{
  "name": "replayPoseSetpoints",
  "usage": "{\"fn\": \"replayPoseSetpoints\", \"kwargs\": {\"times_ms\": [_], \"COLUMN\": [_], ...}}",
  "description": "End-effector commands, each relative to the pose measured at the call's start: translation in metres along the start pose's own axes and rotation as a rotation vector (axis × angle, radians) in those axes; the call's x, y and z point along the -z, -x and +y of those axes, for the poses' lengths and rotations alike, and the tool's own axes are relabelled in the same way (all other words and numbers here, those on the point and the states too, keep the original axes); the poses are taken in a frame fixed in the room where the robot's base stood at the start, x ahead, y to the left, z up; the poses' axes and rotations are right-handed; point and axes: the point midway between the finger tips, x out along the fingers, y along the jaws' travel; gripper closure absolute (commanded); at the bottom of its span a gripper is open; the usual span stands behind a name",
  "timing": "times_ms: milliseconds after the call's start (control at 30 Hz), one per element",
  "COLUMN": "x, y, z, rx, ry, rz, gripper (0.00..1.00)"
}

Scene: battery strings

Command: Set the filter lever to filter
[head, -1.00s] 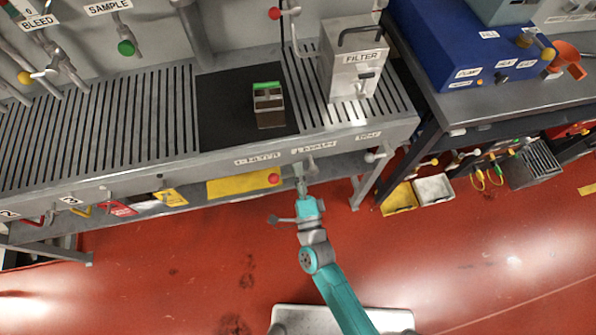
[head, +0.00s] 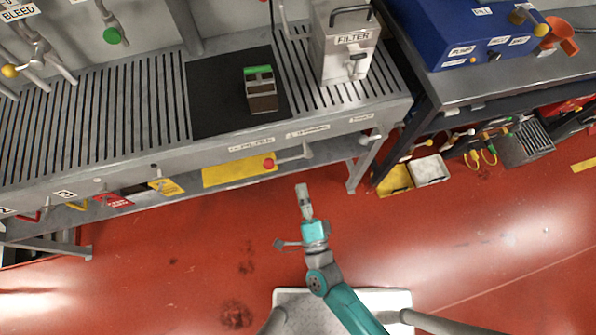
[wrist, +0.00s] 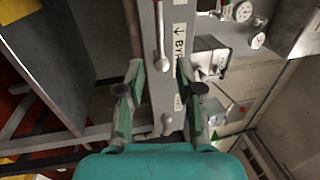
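The lever (head: 290,157) with a red knob (head: 268,163) sticks out of the bench's front edge, under a row of small labels. Its handle points left along the bench front, toward the left label (head: 251,145). In the wrist view the lever (wrist: 160,40) runs up from its pivot, beside a label reading "BYP…" (wrist: 180,40). My gripper (head: 303,187) is in front of the bench, apart from the lever, over the red floor. The head view labels are too blurred to read surely.
A grey box marked FILTER (head: 345,50) stands on the slatted bench (head: 130,110). Another lever (head: 370,137) sits to the right on the bench front. A table with a blue unit (head: 470,40) is at the right. The floor before the bench is clear.

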Motion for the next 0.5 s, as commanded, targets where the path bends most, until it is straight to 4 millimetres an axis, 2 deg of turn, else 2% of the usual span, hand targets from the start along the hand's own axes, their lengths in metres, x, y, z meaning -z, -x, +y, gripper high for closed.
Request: {"fn": "replayPoseSetpoints", "kwargs": {"times_ms": [100,200,500], "x": [0.000,0.000,0.000], "y": [0.013,0.017,0.019], "z": [0.000,0.000,-0.001], "rx": [-0.001,0.001,0.001], "ry": [0.000,0.000,0.000], "rz": [-0.002,0.000,0.001], "gripper": [0.64,0.64,0.64]}}
